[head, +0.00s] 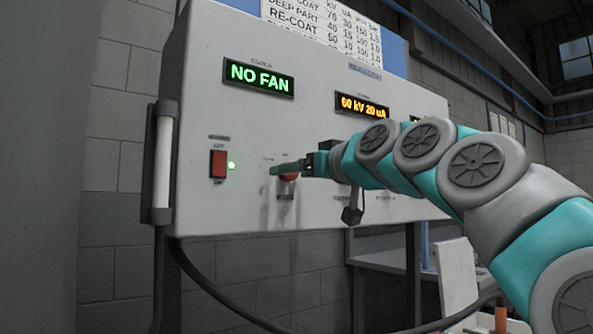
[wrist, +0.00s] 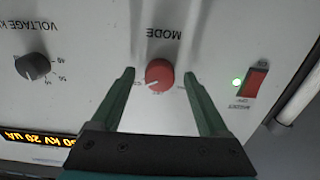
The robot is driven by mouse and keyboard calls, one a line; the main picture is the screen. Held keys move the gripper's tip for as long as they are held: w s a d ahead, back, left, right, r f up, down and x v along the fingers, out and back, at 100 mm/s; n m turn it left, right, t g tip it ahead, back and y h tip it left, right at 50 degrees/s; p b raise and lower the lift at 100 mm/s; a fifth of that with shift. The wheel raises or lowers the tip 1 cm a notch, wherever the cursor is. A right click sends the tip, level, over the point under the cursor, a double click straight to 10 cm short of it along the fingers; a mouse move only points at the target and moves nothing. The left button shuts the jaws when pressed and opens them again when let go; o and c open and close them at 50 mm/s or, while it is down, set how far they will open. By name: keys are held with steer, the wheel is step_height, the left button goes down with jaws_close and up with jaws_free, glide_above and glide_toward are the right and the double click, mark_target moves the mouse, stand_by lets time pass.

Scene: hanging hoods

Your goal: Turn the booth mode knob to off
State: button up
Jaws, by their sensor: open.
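The gripper is open and neither finger appears to touch the knob. In the head view my gripper (head: 277,170) is at the panel face, and the red knob (head: 289,177) is partly hidden behind the fingers. The small position labels around the knob are too blurred to read, so its setting cannot be told.
A red rocker switch (head: 218,163) with a lit green lamp (head: 232,166) is left of the knob. A green display (head: 259,77) reads NO FAN; an amber display (head: 362,105) reads 60 kV 20 uA. A black voltage knob (wrist: 33,66) sits on the same panel.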

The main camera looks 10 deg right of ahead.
jaws_close()
stand_by(0.6)
